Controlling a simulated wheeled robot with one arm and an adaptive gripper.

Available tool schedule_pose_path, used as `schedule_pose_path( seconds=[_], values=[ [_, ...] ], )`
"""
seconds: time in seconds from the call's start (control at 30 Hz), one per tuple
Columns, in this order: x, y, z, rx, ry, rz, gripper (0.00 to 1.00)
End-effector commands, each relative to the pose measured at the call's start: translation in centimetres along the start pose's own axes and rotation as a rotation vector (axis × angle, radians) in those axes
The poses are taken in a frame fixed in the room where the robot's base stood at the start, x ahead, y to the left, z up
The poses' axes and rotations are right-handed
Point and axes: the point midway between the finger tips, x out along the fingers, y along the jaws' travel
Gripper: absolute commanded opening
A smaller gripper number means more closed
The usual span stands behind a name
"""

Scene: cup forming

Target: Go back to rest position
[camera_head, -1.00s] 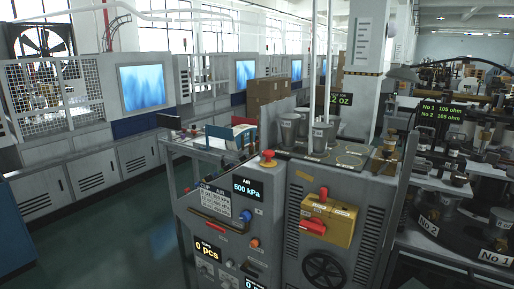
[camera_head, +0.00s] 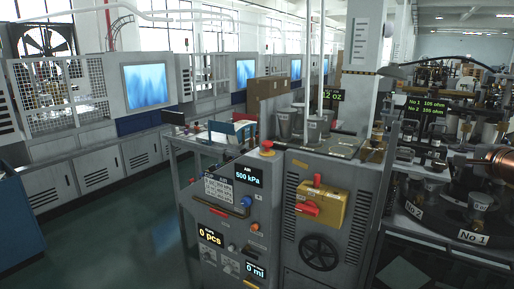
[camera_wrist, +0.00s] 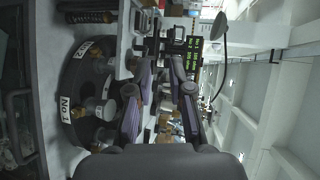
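My gripper (camera_wrist: 163,65) shows in the wrist view, where the picture is turned on its side. Its two dark fingers stand apart, with nothing visible between them. It is in free air, with the No 1 and No 2 turntable (camera_wrist: 80,100) to its left in the picture. The same dark turntable (camera_head: 425,214) stands at the lower right in the head view. My gripper cannot be made out in the head view.
A grey machine (camera_head: 275,190) with a yellow switch box (camera_head: 322,207) and black handwheel stands in front. Metal cups (camera_head: 318,128) sit on its top. Cabinets (camera_head: 90,180) line the left wall. Green floor (camera_head: 130,245) is open between. A copper-coloured round part (camera_head: 503,163) shows at the right edge.

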Motion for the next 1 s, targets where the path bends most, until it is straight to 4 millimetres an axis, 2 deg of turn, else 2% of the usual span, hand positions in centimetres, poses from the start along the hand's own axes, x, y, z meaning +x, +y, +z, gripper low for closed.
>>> schedule_pose_path(
  seconds=[0.17, 0.27, 0.33, 0.47, 0.6, 0.73, 0.87, 1.0],
  values=[
    [0.6, 0.6, 6.0, -0.094, -0.106, 0.053, 0.20],
    [0.6, 1.5, 10.8, -0.175, -0.191, 0.099, 0.20],
    [0.2, 2.6, 14.9, -0.246, -0.265, 0.140, 0.20],
    [-1.3, 5.7, 22.2, -0.391, -0.409, 0.232, 0.20],
    [-4.3, 10.2, 29.0, -0.555, -0.560, 0.344, 0.20],
    [-8.4, 15.1, 33.8, -0.714, -0.697, 0.463, 0.20],
    [-13.5, 20.6, 36.7, -0.870, -0.827, 0.600, 0.20],
    [-19.7, 26.6, 37.4, -1.026, -0.952, 0.770, 0.20]
  ],
)
